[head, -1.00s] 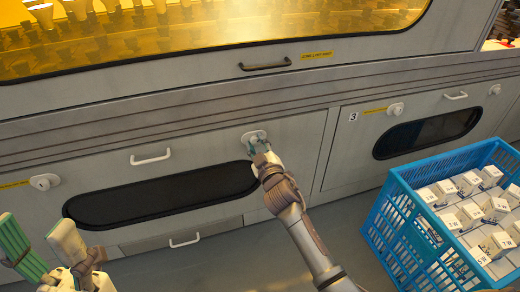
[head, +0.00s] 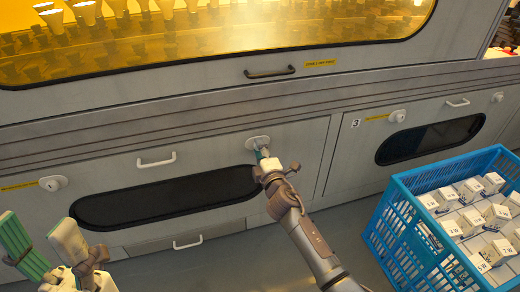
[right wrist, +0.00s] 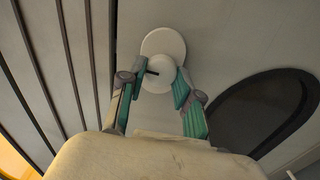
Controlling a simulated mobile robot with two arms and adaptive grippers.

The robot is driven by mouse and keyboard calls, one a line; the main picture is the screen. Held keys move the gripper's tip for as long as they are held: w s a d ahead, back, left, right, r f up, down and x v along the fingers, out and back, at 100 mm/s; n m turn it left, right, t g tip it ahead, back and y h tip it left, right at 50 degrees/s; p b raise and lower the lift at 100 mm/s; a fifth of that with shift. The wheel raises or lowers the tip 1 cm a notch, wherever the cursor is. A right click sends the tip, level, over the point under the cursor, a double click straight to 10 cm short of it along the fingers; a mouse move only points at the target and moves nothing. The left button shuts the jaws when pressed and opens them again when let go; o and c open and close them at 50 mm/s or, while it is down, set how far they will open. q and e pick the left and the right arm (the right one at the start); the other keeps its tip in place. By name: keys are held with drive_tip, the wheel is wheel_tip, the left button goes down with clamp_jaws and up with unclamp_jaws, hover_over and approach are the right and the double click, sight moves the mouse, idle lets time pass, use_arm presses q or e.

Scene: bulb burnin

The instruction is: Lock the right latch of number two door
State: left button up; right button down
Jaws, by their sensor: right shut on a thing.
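The right latch (head: 257,142) is a pale round knob on a white plate at the upper right of the grey door (head: 215,230) with the dark oval window. In the right wrist view the latch knob (right wrist: 158,72) sits between my finger pads and has a short dark mark. My right gripper (head: 263,155) is shut on this knob; the fingers hide part of it. It shows from behind in the right wrist view (right wrist: 160,85). My left gripper (head: 38,228) is open and empty at the lower left. The door's left latch (head: 53,183) is clear of both grippers.
A white handle (head: 156,160) is on the same door. To the right is a door marked 3 (head: 355,123) with its own latch (head: 398,116). A blue crate (head: 400,210) of boxed bulbs stands at the lower right. A lit amber window is above.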

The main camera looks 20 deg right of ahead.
drive_tip(key=shift+n, duration=0.6)
drive_tip(key=c, duration=0.8)
unclamp_jaws()
drive_tip(key=s, duration=1.2)
drive_tip(key=shift+d, duration=0.2)
